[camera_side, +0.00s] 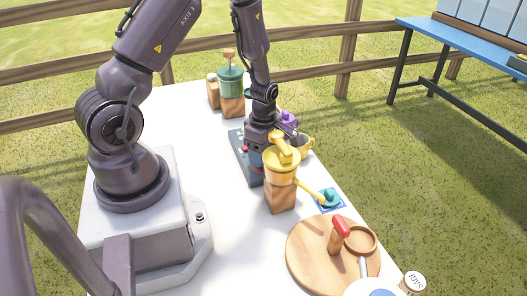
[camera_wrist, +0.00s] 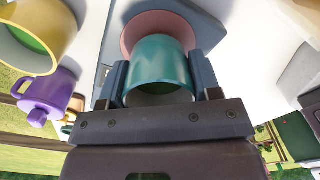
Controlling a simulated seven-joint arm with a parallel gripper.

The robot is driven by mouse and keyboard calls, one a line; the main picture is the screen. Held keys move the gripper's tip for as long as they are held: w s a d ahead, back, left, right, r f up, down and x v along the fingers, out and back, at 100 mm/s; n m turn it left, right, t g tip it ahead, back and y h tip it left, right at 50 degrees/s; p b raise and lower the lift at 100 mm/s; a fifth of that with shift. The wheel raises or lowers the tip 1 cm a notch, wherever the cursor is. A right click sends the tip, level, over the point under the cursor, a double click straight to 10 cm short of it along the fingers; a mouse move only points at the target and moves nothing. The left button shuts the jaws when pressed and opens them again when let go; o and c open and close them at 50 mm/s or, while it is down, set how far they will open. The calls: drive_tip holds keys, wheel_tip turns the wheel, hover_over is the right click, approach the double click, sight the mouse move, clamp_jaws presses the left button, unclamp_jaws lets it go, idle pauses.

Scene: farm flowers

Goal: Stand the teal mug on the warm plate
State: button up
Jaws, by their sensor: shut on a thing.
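The teal mug (camera_wrist: 160,55) is between the two fingers of my gripper (camera_wrist: 157,78) in the wrist view, its open end toward the camera. My gripper is shut on it. Beyond the mug is the pink round disc of the blue-grey warm plate (camera_wrist: 135,30); the mug overlaps the disc in the picture. I cannot tell whether it touches the disc. In the side view my gripper (camera_side: 262,138) is low at the warm plate (camera_side: 240,157), and the mug is hidden behind the gripper and a yellow grinder.
The yellow grinder (camera_side: 281,165) on a wooden block stands close in front of my gripper. A round wooden board (camera_side: 310,255) lies nearer; a green-topped grinder (camera_side: 231,85) stands behind.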

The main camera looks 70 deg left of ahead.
drive_tip(key=shift+f, duration=0.15)
drive_tip(key=o, duration=1.1)
wheel_tip(320, 180, up, 12)
drive_tip(key=s+d+r+m+t, duration=0.2)
drive_tip(key=s+d+r+m, duration=0.1)
drive_tip(key=r+m, duration=0.3)
drive_tip(key=s+d+r+m+t, duration=0.2)
drive_tip(key=d+r+m, duration=0.4)
drive_tip(key=m, duration=0.5)
drive_tip(key=s+d+r+m+t, duration=0.1)
drive_tip(key=s+d+r+m, duration=0.3)
drive_tip(key=r+m, duration=0.3)
drive_tip(key=shift+d+r+m+t, duration=0.1)
drive_tip(key=shift+d+m+t, duration=0.3)
drive_tip(key=shift+m, duration=0.5)
